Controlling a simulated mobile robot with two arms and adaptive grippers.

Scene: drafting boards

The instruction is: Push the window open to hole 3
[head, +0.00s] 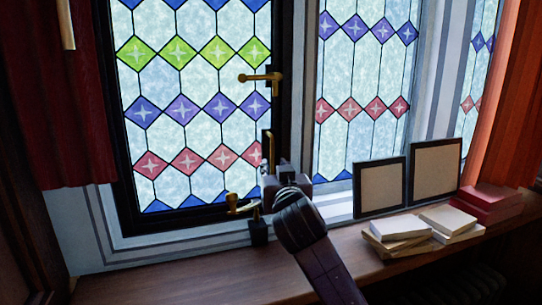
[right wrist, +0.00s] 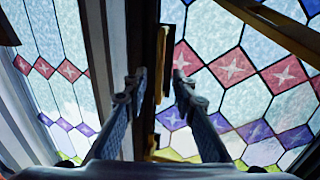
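The window (head: 180,110) is a dark-framed sash with stained glass in green, purple and red diamonds. It looks shut or nearly so; I cannot tell exactly. A brass handle (head: 262,77) sits on its right frame edge, and an upright brass piece (head: 267,145) is lower down. Brass stay hardware (head: 240,206) shows at the lower right corner; no holes can be made out. My right gripper (head: 279,176) is at this lower right edge. In the right wrist view its fingers (right wrist: 158,90) are apart, with a brass piece (right wrist: 161,50) beyond the gap. Contact is unclear. My left gripper is out of view.
A wooden sill (head: 190,280) runs below the window. Two framed panels (head: 380,188) (head: 436,170) lean at right, near pale books (head: 400,228) and a red stack (head: 490,202). A dark red curtain (head: 60,110) hangs left, an orange one (head: 510,100) right. The left sill is clear.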

